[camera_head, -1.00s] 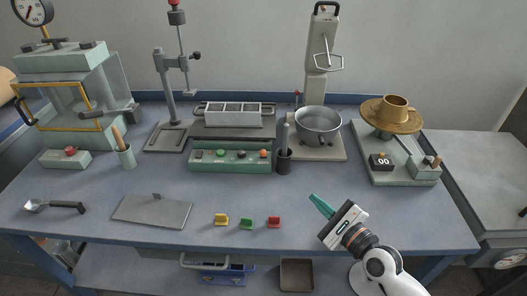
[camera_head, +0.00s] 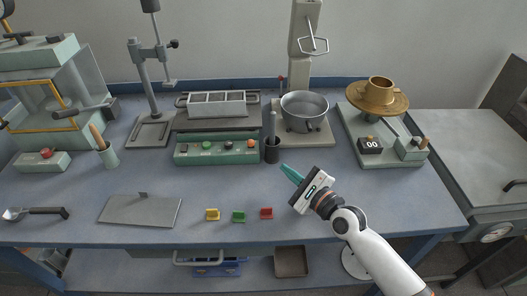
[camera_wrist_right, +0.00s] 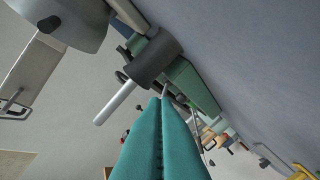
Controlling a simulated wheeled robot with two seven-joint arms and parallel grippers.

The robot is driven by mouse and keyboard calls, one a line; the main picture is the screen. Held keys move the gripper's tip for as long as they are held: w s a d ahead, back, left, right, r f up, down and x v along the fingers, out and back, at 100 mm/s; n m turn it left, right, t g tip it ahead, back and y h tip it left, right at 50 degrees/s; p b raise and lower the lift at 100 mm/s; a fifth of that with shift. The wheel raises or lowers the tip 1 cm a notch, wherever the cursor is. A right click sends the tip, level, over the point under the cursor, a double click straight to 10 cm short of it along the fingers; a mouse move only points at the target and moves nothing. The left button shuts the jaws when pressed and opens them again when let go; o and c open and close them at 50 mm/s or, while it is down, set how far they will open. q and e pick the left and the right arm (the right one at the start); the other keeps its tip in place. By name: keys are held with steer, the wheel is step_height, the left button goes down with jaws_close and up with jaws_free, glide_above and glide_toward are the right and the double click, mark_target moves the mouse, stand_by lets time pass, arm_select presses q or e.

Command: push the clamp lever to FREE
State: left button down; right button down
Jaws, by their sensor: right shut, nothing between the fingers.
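A small lever with a red tip (camera_head: 281,79) stands beside the column of the mixer (camera_head: 303,45), left of its metal bowl (camera_head: 304,112). No marking FREE is readable, so I cannot tell for sure that this is the clamp lever. My right gripper (camera_head: 290,173) is shut and empty, its teal fingers pointing up-left above the bench, in front of the mixer and apart from it. In the right wrist view the closed fingers (camera_wrist_right: 161,105) point towards a dark holder (camera_wrist_right: 155,59) with a pale rod. My left gripper is not in view.
The dark holder (camera_head: 272,154) stands just beyond my right fingertips. A green control box (camera_head: 217,150) is left of it. A flow table with a brass disc (camera_head: 377,101) stands right. Yellow, green and red clips (camera_head: 266,213) lie near the front edge.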

mark_target(251, 144)
steer(key=x, duration=0.6)
steer(key=shift+w+a+r+p, duration=0.25)
steer(key=shift+a+r+p, duration=0.5)
steer(key=shift+a, duration=0.25)
steer(key=shift+w+a+r, duration=0.2)
steer(key=shift+a+r, duration=0.05)
steer(key=shift+a, duration=0.3)
